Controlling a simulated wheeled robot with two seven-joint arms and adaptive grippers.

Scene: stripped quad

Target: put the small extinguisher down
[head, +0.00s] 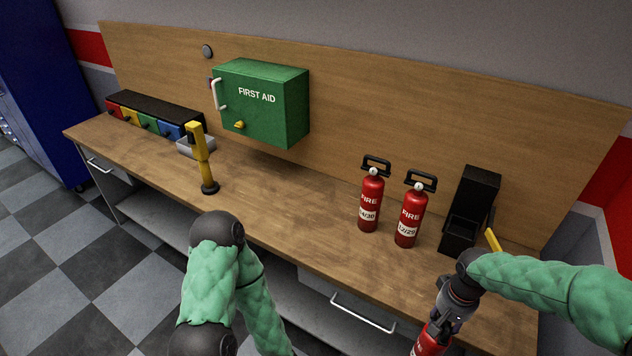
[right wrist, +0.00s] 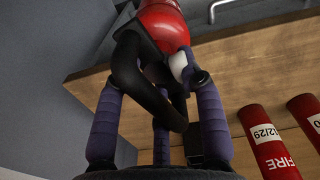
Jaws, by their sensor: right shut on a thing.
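My right gripper (head: 457,303) is at the lower right of the head view, in front of the bench's front edge. It is shut on a small red extinguisher (head: 430,341), which hangs below it and is partly cut off by the frame. In the right wrist view the fingers (right wrist: 160,105) close around the black handle of this red extinguisher (right wrist: 162,22). Two other red extinguishers stand upright on the bench, one marked 04/30 (head: 370,202) and one marked 12/29 (head: 410,218). My left arm shows at the lower middle, but its gripper is not visible.
The wooden bench (head: 290,215) has clear room left of the standing extinguishers. A black holder (head: 470,210) stands to their right. A yellow post (head: 203,160), coloured bins (head: 148,122) and a wall-mounted green first aid box (head: 262,103) are further left.

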